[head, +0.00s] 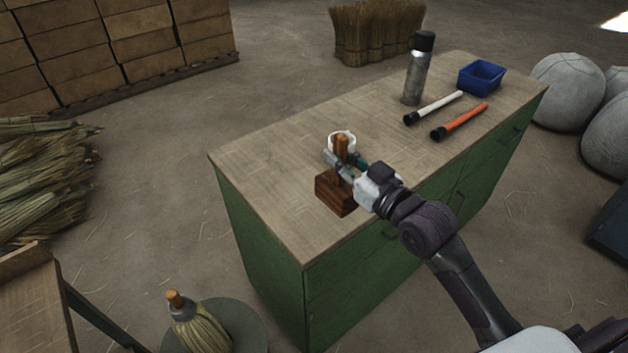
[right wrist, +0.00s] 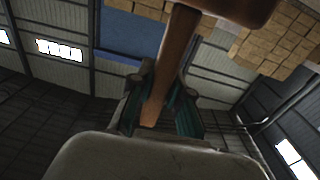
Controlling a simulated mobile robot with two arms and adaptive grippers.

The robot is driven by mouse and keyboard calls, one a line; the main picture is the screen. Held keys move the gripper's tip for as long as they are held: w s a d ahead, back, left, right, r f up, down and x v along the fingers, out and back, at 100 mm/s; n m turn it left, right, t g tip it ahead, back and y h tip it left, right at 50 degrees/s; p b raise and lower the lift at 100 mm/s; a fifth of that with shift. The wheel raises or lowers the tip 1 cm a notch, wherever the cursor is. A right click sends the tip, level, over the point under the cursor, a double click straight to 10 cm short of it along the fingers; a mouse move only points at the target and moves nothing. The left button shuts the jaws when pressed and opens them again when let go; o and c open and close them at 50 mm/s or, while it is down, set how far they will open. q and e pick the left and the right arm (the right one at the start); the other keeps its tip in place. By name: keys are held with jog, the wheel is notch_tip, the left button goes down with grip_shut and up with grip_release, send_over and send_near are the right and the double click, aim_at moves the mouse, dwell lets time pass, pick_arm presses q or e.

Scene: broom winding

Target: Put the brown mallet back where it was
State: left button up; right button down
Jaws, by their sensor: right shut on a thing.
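The brown mallet (head: 337,194) is at the near left part of the green workbench top (head: 270,165) in the head view. Its dark wooden block head is down and its lighter handle stands roughly upright. My right gripper (head: 345,168) is shut around the handle, above the head. The right wrist view shows the handle (right wrist: 172,60) between the teal finger pads (right wrist: 160,108), with the head (right wrist: 235,8) cut off at the top. I cannot tell whether the head touches the bench. My left gripper is not in view.
A white round item (head: 341,138) is partly hidden behind the handle. The bench's left end is clear.

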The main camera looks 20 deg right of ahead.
aim_at(315, 183)
jog(key=w+a+f, duration=0.1)
jog(key=w+f, duration=0.1)
jog(key=w+a+f+p, duration=0.1)
jog(key=w+a+f, duration=0.1)
jog(key=f, duration=0.1)
jog(key=w+a+f, duration=0.1)
jog(key=w+f, duration=0.1)
jog(key=f, duration=0.1)
jog(key=shift+a, duration=0.3)
jog(key=shift+f, duration=0.2)
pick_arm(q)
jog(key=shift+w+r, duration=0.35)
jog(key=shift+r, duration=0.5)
pick_arm(e)
jog(key=shift+f, duration=0.2)
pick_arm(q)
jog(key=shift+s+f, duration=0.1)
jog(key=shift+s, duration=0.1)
pick_arm(e)
jog(key=c, duration=1.1)
grip_release()
